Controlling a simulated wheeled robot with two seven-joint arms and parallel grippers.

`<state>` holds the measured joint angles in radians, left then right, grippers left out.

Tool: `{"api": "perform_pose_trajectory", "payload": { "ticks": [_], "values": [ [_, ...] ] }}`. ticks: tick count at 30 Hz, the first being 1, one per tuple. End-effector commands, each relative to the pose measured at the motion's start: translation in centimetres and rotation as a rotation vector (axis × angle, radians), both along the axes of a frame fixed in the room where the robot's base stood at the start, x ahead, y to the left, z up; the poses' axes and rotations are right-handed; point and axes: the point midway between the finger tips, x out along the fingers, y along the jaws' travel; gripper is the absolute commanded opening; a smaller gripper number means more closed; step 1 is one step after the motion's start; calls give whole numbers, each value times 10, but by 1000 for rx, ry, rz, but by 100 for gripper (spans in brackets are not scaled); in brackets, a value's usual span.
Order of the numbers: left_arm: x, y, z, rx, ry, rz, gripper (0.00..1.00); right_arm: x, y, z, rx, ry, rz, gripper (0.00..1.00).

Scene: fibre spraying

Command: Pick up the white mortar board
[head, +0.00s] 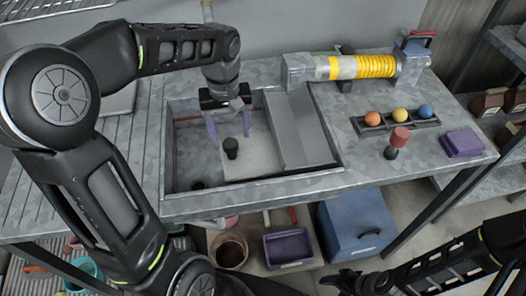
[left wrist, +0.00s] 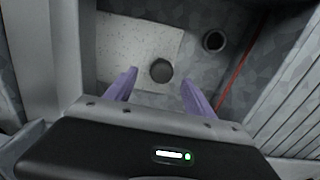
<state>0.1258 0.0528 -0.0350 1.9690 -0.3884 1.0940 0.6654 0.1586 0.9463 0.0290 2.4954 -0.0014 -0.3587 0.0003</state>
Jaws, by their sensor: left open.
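The white mortar board (head: 262,157) lies in the recessed basin, with its short black handle (head: 231,149) standing up. In the left wrist view the board (left wrist: 130,45) is a speckled white plate, and the round handle top (left wrist: 161,71) shows between and beyond the fingertips. My left gripper (head: 229,127) is open, its two purple fingers pointing down above the handle without visible contact. These fingers also frame the left wrist view (left wrist: 158,82). My right gripper (head: 352,281) is low at the bottom edge, and its fingers are unclear.
The basin (head: 250,188) has raised walls and a grey sloped block (head: 301,130) on its right. A drain hole (left wrist: 214,41) is beside the board. A yellow-banded cylinder (head: 355,67), coloured balls (head: 399,115) and a red-topped knob (head: 399,138) stand on the counter to the right.

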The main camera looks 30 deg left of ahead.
Motion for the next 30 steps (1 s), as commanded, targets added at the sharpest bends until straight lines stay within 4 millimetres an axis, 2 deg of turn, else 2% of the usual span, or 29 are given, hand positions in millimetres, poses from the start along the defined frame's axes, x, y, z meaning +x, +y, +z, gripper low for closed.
{"api": "perform_pose_trajectory", "payload": {
  "ticks": [5, 15, 30],
  "values": [
    [-1, 0, -5, 0, 3, 0, 62, 0, 0, 0, 0, 0, 0, 55],
    [-3, 2, -49, 0, 4, 0, 62, 0, 0, 1, 0, 0, 0, 55],
    [-2, 2, -52, 0, 0, 0, 62, 0, 0, 1, 0, 0, 0, 55]
  ]
}}
